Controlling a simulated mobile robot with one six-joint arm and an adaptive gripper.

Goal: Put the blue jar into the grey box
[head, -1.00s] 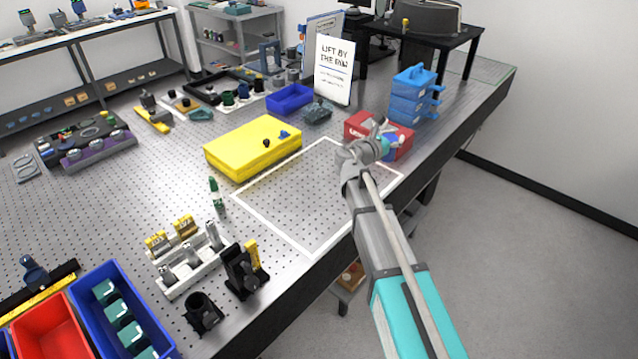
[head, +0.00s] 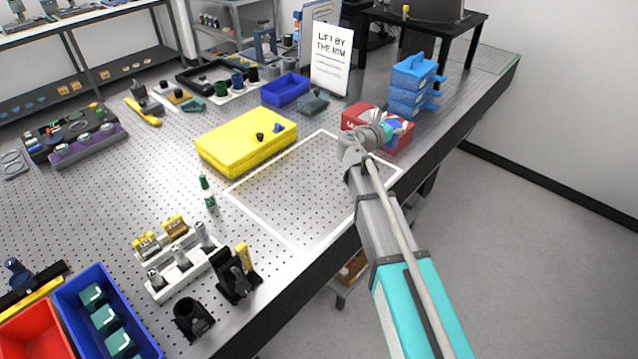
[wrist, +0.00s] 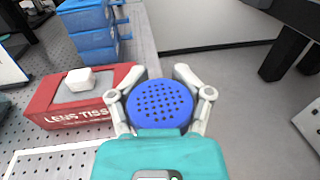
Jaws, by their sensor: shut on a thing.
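My gripper (wrist: 160,92) is shut around a round blue jar with a perforated top (wrist: 158,104), one finger on each side. In the head view, my gripper (head: 374,136) is at the right edge of the table, in front of the red tissue box, and only a little blue of the jar shows beside it. A small grey box (head: 314,103) sits farther back on the table, left of my gripper, near the sign. Its inside cannot be made out.
The red tissue box (wrist: 75,112) and stacked blue cases (head: 412,88) stand close to my gripper. A yellow box (head: 235,150), a blue bin (head: 285,90) and a standing sign (head: 331,62) are to the left. The white-outlined area (head: 300,200) is clear.

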